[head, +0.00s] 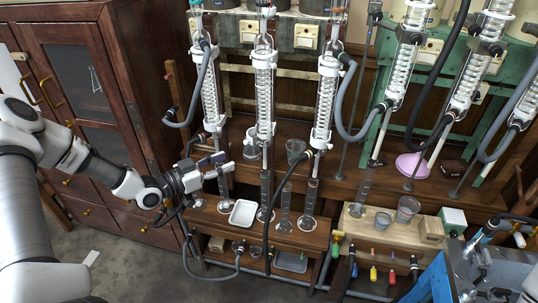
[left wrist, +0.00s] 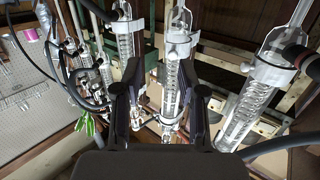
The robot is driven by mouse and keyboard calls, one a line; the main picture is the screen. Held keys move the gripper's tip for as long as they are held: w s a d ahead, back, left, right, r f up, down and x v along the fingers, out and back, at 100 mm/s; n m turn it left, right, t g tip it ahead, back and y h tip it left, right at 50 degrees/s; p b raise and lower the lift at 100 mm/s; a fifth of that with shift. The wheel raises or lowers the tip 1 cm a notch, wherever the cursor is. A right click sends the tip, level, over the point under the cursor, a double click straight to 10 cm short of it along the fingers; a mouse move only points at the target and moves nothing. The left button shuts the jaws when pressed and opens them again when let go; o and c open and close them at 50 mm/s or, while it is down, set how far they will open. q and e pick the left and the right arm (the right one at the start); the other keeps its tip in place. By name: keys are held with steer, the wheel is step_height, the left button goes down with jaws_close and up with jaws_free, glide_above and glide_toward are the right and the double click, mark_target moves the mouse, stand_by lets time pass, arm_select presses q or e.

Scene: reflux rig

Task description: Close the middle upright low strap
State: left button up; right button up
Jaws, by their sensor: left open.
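Three glass condensers stand upright on the left part of the rack in the head view. The middle upright condenser (head: 264,85) has a white low strap (head: 262,133) around its lower end. The strap is too small to tell whether it is open or shut. My left gripper (head: 222,166) is open and empty, below and left of that strap and apart from it. In the left wrist view, my left gripper's dark fingers (left wrist: 166,103) are spread, with a condenser (left wrist: 174,75) with white collars behind the gap. My right gripper is not in view.
Grey hoses (head: 347,105) loop beside the condensers. A white tray (head: 243,212) and glass cylinders stand on the shelf below my left gripper. A wooden cabinet (head: 105,85) is at the left. Tilted condensers (head: 403,70) hang on a green frame at the right.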

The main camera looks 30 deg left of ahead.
mark_target(249, 137)
arm_select(q)
steer(key=w+d+r+t+b, duration=0.1)
steer(key=w+b, duration=0.1)
steer(key=w, duration=0.5)
steer(key=shift+w+d+r+n, duration=0.15)
steer(key=shift+w+r+n, duration=0.15)
steer(key=shift+n, duration=0.1)
jaws_close()
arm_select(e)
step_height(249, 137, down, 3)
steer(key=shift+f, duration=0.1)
